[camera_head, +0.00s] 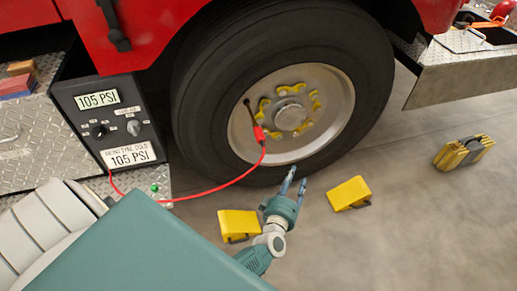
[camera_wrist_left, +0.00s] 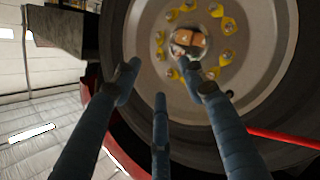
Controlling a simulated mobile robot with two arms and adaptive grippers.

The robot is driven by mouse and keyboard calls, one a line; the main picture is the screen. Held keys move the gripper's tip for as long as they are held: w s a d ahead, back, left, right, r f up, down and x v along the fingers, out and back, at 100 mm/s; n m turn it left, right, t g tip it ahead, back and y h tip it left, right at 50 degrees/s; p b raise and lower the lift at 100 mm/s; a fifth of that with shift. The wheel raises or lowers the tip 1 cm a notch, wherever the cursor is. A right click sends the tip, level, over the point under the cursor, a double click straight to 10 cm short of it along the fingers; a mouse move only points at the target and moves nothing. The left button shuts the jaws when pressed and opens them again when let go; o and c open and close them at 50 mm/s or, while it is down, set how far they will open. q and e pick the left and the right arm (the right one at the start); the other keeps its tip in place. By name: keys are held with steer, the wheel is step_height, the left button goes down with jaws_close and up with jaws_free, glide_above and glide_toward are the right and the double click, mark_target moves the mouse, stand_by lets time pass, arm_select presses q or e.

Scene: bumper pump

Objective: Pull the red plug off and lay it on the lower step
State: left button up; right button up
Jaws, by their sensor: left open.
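The red plug (camera_head: 259,133) sits on the wheel, left of the hub, at the end of a red hose (camera_head: 215,188). The hose curves down and left to the pressure panel. My left gripper (camera_head: 293,182) is below and right of the plug, in front of the tire's lower edge, open and empty. In the left wrist view its spread fingers (camera_wrist_left: 160,90) point at the wheel; part of the red hose (camera_wrist_left: 285,137) shows at right, and I cannot make out the plug. A low diamond-plate step (camera_head: 158,176) lies left of the tire, partly hidden by my body. My right gripper is not in view.
Two yellow chocks stand on the floor by the tire, one left (camera_head: 238,225) and one right (camera_head: 349,193) of my gripper. The panel (camera_head: 112,120) reads 105 PSI. A folded yellow item (camera_head: 463,152) lies farther right. The floor between is clear.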

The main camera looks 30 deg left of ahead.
mark_target(262, 142)
arm_select(q)
steer(key=a+r+n+g+y+b, duration=0.1)
steer(key=a+r+n+y+b, duration=0.1)
steer(key=a+n+y+b, duration=0.1)
steer(key=w+a+r+n+g+y+b, duration=0.1)
steer(key=a+r+n+y+b, duration=0.1)
steer(key=n, duration=0.5)
steer(key=a+r+n+g+y+b, duration=0.1)
steer(key=a+r+n+y+b, duration=0.1)
steer(key=a+n+y+b, duration=0.3)
steer(key=shift+w+a+r, duration=0.15)
steer(key=shift+a+r, duration=0.05)
steer(key=shift+a, duration=0.4)
steer(key=shift+w+a+r, duration=0.15)
steer(key=shift+a, duration=0.45)
steer(key=shift+s+a+r+n+g, duration=0.2)
steer(key=shift+a+n+g, duration=0.1)
steer(key=shift+n+g, duration=0.25)
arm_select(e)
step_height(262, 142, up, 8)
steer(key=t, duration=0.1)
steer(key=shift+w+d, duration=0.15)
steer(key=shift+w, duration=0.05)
